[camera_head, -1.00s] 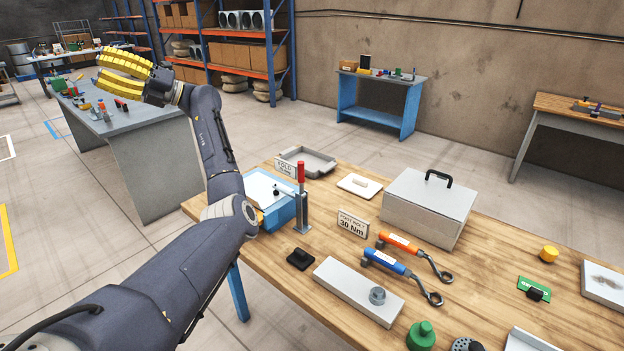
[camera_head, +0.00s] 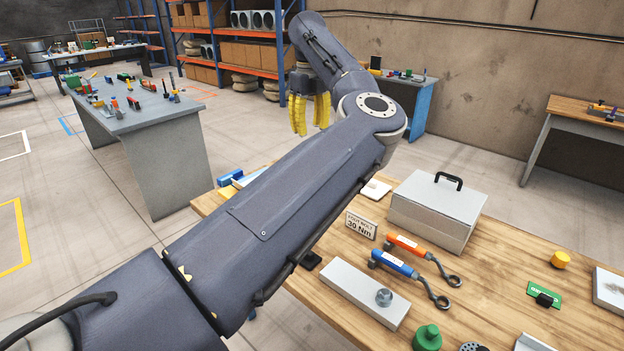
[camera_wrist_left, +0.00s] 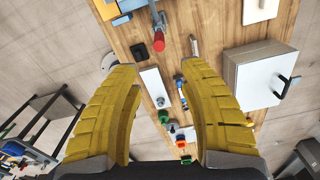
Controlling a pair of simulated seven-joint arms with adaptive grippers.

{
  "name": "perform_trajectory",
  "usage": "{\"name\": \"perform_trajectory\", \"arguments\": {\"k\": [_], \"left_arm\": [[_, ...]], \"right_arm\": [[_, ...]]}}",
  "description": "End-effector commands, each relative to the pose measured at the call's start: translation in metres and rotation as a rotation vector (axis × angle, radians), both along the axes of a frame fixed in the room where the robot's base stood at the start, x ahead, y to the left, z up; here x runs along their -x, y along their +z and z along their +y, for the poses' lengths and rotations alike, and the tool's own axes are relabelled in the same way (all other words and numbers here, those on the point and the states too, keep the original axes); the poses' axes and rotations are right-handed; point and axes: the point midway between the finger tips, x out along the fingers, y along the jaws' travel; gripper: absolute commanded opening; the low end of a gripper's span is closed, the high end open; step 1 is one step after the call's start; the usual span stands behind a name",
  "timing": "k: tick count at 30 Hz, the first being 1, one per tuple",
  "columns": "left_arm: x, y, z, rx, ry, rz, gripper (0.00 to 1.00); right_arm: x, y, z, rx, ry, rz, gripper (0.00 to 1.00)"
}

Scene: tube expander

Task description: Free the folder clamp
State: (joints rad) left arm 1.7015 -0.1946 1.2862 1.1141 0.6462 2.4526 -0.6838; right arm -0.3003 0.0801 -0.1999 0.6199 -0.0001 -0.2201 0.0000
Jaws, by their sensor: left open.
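The folder clamp (camera_wrist_left: 158,40), with a red handle, stands beside the blue folder (camera_wrist_left: 129,5) at the top of the left wrist view. In the head view my left arm hides the clamp, and only a blue end of the folder (camera_head: 231,177) shows. My left gripper (camera_head: 310,126), with yellow ribbed fingers, hangs pointing down above the bench's far side. It also shows in the left wrist view (camera_wrist_left: 160,72), its fingers wide apart with nothing between them. The clamp appears beyond the fingertips, apart from them. My right gripper is not in view.
The wooden bench (camera_head: 470,290) carries a grey box (camera_head: 437,212) with a black handle, a 30 Nm sign (camera_head: 361,225), orange (camera_head: 408,244) and blue (camera_head: 395,264) wrenches, and a grey bar (camera_head: 350,290) with a bolt. A black block (camera_wrist_left: 139,51) lies near the clamp.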

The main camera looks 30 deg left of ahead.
Motion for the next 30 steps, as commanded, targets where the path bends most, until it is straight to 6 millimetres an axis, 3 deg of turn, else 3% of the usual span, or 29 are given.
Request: {"name": "perform_trajectory", "arguments": {"k": [21, 30], "left_arm": [[0.001, -0.12, 0.001, -0.003, 0.002, 0.005, 0.41], [0.001, -0.157, 0.001, -0.004, 0.001, 0.004, 0.41]], "right_arm": [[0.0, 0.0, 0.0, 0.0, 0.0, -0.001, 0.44], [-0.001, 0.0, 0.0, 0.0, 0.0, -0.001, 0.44]]}}
